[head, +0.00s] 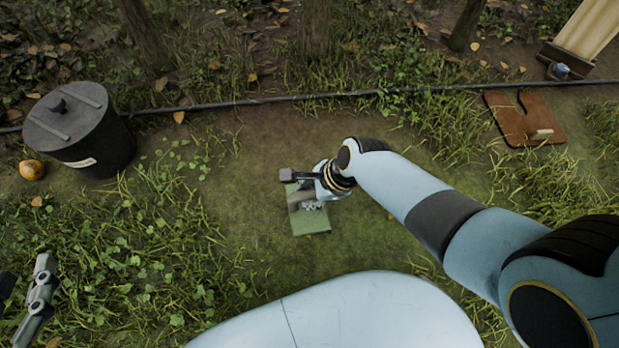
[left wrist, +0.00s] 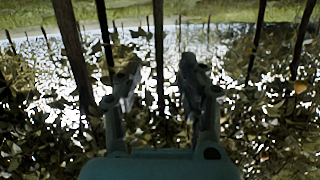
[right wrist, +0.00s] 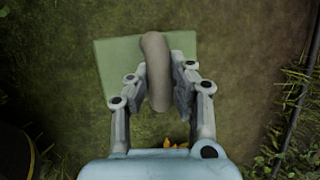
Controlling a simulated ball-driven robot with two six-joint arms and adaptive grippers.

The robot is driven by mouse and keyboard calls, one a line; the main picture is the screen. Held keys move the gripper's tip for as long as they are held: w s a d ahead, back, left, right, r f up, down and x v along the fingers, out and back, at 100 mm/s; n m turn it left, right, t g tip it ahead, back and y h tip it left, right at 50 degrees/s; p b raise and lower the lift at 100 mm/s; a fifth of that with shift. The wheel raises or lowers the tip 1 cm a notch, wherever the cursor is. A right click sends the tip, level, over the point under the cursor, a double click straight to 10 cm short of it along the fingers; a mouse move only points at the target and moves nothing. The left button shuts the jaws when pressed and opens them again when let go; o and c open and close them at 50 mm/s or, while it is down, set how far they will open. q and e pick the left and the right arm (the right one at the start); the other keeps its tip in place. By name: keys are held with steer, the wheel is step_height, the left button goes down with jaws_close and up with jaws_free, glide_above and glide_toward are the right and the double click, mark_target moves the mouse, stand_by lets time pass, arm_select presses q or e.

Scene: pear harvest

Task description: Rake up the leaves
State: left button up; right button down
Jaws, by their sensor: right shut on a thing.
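My right gripper (head: 312,204) is low over the grass in the middle of the head view. In the right wrist view its fingers are closed around a beige rounded handle (right wrist: 155,70). A flat green panel (head: 311,222) shows at the gripper; behind the handle it also shows in the right wrist view (right wrist: 115,68). I cannot tell whether it touches the ground. Dry leaves (head: 180,117) lie scattered, mostly beyond the black hose. A yellow leaf (right wrist: 178,145) lies below the right gripper. My left gripper (head: 45,270) is at the lower left, open and empty. No rake head is recognisable.
A dark lidded bin (head: 85,135) stands at the left, with a yellow-brown pear (head: 32,170) beside it. A black hose (head: 245,103) crosses the ground. A notched brown board (head: 522,118) lies at the right. Tree trunks (head: 315,25) stand behind. Grass around the right gripper is mostly clear.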

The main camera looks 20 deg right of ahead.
steer(key=shift+r, duration=0.25)
steer(key=shift+r+p, duration=0.15)
steer(key=shift+p, duration=0.2)
arm_select(q)
steer(key=s+f+g, duration=0.3)
steer(key=s+f, duration=0.2)
arm_select(e)
steer(key=shift+r, duration=0.1)
step_height(320, 180, up, 2)
steer(key=shift+w+r+p, duration=0.15)
steer(key=shift+p, duration=1.1)
steer(key=shift+r+p, duration=0.3)
steer(key=shift+p, duration=0.05)
steer(key=shift+r+p, duration=0.85)
steer(key=shift+p, duration=0.05)
steer(key=shift+r, duration=0.15)
arm_select(q)
steer(key=r+g, duration=0.1)
steer(key=g, duration=0.1)
steer(key=w+a+r+g, duration=0.1)
steer(key=r+g, duration=0.1)
steer(key=w+r+g, duration=0.1)
steer(key=r+g, duration=0.1)
steer(key=shift+w+a+n+y, duration=0.1)
steer(key=shift+a+n+y, duration=0.2)
steer(key=shift+y, duration=0.1)
